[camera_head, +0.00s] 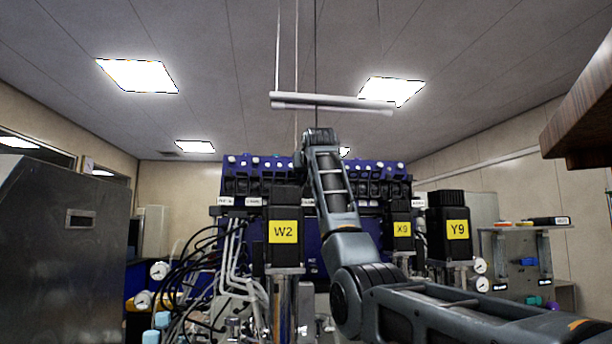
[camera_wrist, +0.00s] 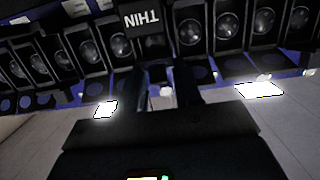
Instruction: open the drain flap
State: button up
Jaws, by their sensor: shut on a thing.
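A blue and black bank of units (camera_head: 262,180) stands ahead, and my arm reaches up to its top row. The wrist view shows this row close up, tilted, with round dark openings (camera_wrist: 228,24) in black frames. My gripper (camera_wrist: 172,88) is shut on a small pale part (camera_wrist: 166,91) just beside that unit. I cannot tell whether this part belongs to the drain flap, and no flap is clearly readable. In the head view my wrist hides the fingertips.
Black motor blocks with yellow labels W2 (camera_head: 283,232), X9 (camera_head: 402,229) and Y9 (camera_head: 457,230) stand before the bank. Hoses and gauges (camera_head: 160,270) crowd the left. A metal cabinet (camera_head: 60,250) is left, a wooden shelf (camera_head: 585,110) upper right. A bar lamp (camera_head: 332,103) hangs above.

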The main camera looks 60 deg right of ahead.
jog(key=shift+w+d+r+g+y, duration=0.1)
jog(key=shift+r+g+y, duration=0.05)
jog(key=shift+g+y, duration=0.55)
jog(key=shift+w+d+r+g+y, duration=0.1)
jog(key=shift+r+g+y, duration=0.05)
jog(key=shift+g+y, duration=0.55)
jog(key=o, duration=0.7)
jog(key=shift+b+v, duration=1.5)
jog(key=shift+v, duration=2.45)
jog(key=shift+r, duration=0.1)
